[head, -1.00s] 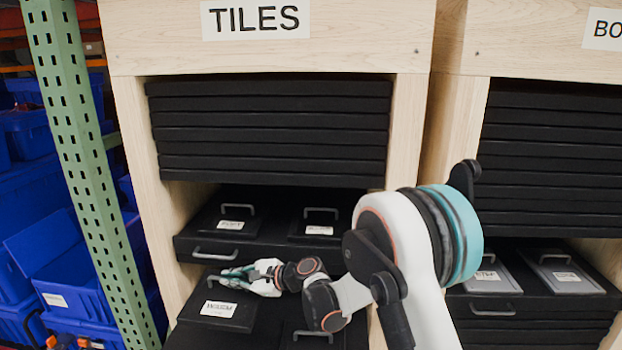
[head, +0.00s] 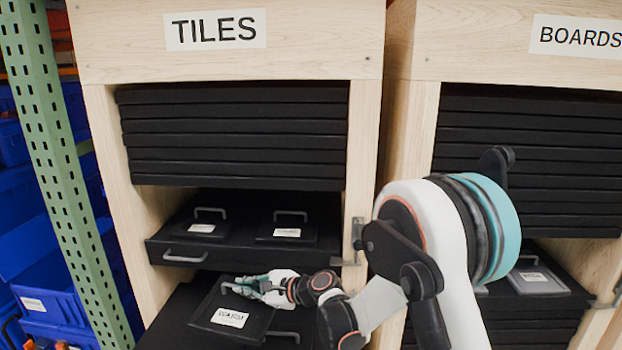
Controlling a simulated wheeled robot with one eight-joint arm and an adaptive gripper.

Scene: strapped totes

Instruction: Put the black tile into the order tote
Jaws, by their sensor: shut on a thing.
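The black tile (head: 204,313) is a flat dark plate with a white label on its near part and a grey handle, in the lower drawer area of the TILES cabinet. My gripper (head: 238,286) is shut on the tile's handle, which it partly hides. The tile looks tilted and raised above the drawer, partly over another handle to its right. Blue totes (head: 50,277) stand at the left behind a green post, one with a white label. I cannot tell whether any of them is the order tote.
An upper drawer (head: 165,250) holds two more black tiles with handles. Stacked closed black drawers (head: 235,140) are above it. The green perforated post (head: 45,165) stands left of the cabinet. The BOARDS cabinet (head: 412,120) is on the right, partly behind my arm.

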